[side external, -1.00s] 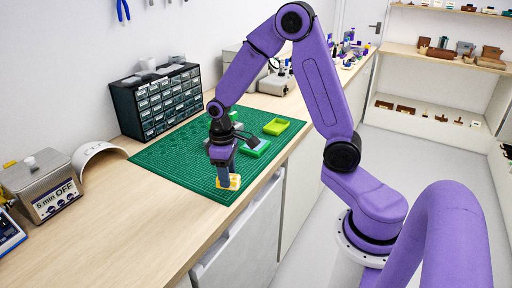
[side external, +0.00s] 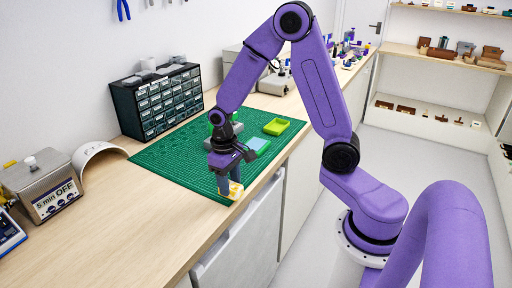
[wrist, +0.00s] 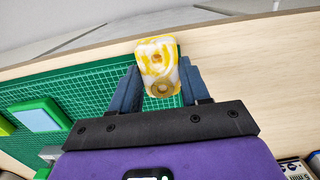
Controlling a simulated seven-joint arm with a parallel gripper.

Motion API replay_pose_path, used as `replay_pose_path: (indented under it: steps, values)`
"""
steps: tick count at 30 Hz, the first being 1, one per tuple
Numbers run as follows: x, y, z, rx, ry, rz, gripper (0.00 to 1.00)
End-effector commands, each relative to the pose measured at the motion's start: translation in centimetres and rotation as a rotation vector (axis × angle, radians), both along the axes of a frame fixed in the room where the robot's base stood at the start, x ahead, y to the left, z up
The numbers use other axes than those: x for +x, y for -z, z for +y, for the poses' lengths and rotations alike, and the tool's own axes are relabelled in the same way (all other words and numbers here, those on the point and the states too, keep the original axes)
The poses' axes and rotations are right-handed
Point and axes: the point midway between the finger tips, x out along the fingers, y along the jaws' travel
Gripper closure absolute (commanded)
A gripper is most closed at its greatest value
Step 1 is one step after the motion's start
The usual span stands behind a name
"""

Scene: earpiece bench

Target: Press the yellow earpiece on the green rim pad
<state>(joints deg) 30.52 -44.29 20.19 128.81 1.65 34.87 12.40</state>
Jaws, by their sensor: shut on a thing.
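The yellow earpiece (wrist: 158,62), marbled yellow and white with a round hole at its near end, is held between the two fingers of my gripper (wrist: 158,80) in the wrist view. In the side view the earpiece (side external: 235,191) shows below my gripper (side external: 231,185), near the mat's front corner. I cannot tell whether it touches the mat. The green rim pad (wrist: 38,116), a green block with a pale blue top, lies to the left in the wrist view. In the side view the pad (side external: 258,146) is behind and right of my gripper, apart from it.
A lime tray (side external: 277,127) lies beyond the pad on the green cutting mat (side external: 165,158). A dark drawer cabinet (side external: 158,105) stands behind the mat. A steel cleaner (side external: 42,185) and a white curved piece (side external: 98,152) are at the left. The mat's left part is clear.

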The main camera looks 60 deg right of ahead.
Motion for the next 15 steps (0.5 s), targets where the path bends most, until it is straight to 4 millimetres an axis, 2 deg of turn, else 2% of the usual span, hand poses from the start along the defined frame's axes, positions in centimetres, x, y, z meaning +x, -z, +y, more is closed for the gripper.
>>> replay_pose_path:
  steps: [5,8,11,15]
  values:
    - [0.6,-0.1,-0.5,0.000,0.042,-0.003,0.88]
    - [1.7,-0.4,-1.8,-0.001,0.142,-0.004,0.88]
    - [3.4,-0.9,-4.0,-0.001,0.307,-0.006,0.88]
    - [5.8,-1.7,-8.3,-0.003,0.589,-0.007,0.88]
